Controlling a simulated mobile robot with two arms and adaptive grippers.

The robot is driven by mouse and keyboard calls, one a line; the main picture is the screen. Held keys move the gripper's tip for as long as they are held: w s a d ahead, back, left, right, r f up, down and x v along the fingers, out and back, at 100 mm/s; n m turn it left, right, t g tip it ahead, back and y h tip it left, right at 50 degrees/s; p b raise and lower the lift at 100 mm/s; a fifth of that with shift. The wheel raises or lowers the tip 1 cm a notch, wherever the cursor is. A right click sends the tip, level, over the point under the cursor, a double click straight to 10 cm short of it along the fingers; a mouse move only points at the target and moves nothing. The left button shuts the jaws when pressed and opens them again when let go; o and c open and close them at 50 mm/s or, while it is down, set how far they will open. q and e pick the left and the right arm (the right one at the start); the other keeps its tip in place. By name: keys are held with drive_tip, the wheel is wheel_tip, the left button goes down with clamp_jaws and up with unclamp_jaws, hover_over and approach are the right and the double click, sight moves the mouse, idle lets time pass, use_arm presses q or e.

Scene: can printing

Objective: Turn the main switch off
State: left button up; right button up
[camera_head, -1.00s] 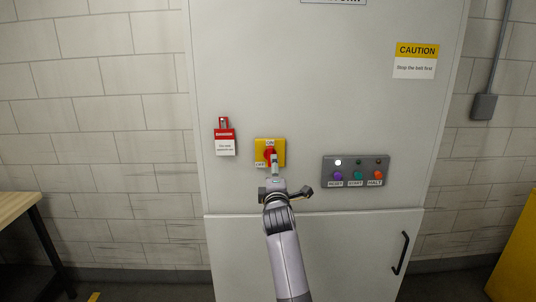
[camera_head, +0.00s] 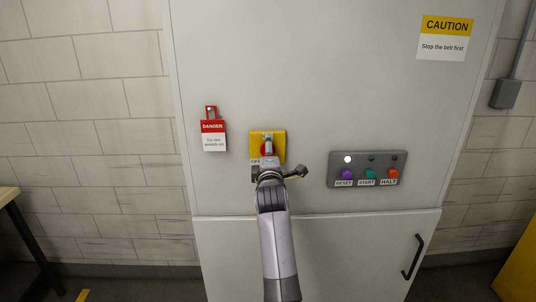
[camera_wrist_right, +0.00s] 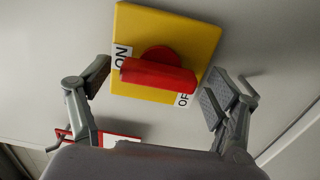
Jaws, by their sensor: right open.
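The main switch is a red rotary handle (camera_wrist_right: 158,76) on a yellow plate (camera_wrist_right: 200,38). In the right wrist view one end of the handle lies by the ON label, and the OFF label is near the plate's lower right corner. In the head view the yellow plate (camera_head: 281,142) is on the grey cabinet, partly covered by my gripper. My right gripper (camera_wrist_right: 155,88) is open, its fingers apart beyond the two ends of the handle, with nothing between them in its grip. It also shows in the head view (camera_head: 270,162). My left gripper is not in view.
A red DANGER tag (camera_head: 213,136) hangs left of the switch. A button panel (camera_head: 367,169) with RESET, START and HALT is to the right, its white lamp lit. A black door handle (camera_head: 413,257) is lower right. A table (camera_head: 10,195) stands at the left edge.

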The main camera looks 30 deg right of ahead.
drive_tip(key=shift+s+a+r, duration=0.1)
drive_tip(key=shift+c, duration=2.5)
drive_tip(key=c, duration=0.6)
